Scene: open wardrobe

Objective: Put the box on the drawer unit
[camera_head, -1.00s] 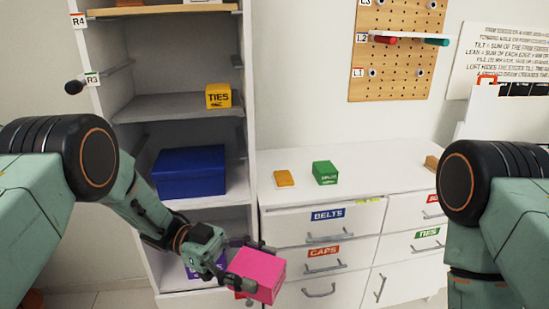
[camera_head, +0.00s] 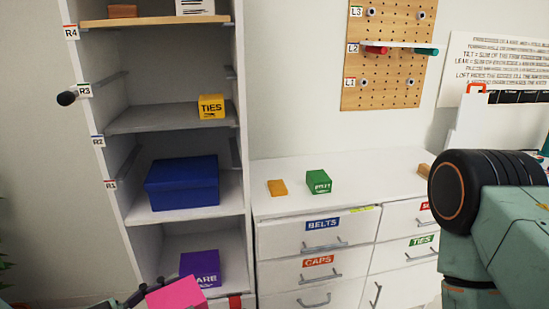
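A pink box (camera_head: 177,294) is at the bottom edge of the head view, partly cut off, in front of the wardrobe's lower shelf. My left gripper (camera_head: 142,296) is mostly out of frame; the part that shows is against the box, shut on it. The white drawer unit (camera_head: 345,180) stands right of the open shelves, with drawers labelled BELTS, CAPS and TIES. Its top carries a small orange-yellow block (camera_head: 277,187) and a green box (camera_head: 318,182). My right arm fills the right edge; its gripper is out of view.
The open wardrobe shelves (camera_head: 185,116) hold a yellow TIES box (camera_head: 211,106), a blue box (camera_head: 182,184) and a purple box (camera_head: 201,268). A pegboard (camera_head: 385,75) hangs above the drawer unit. The unit's top is clear between the green box and a brown block (camera_head: 424,171).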

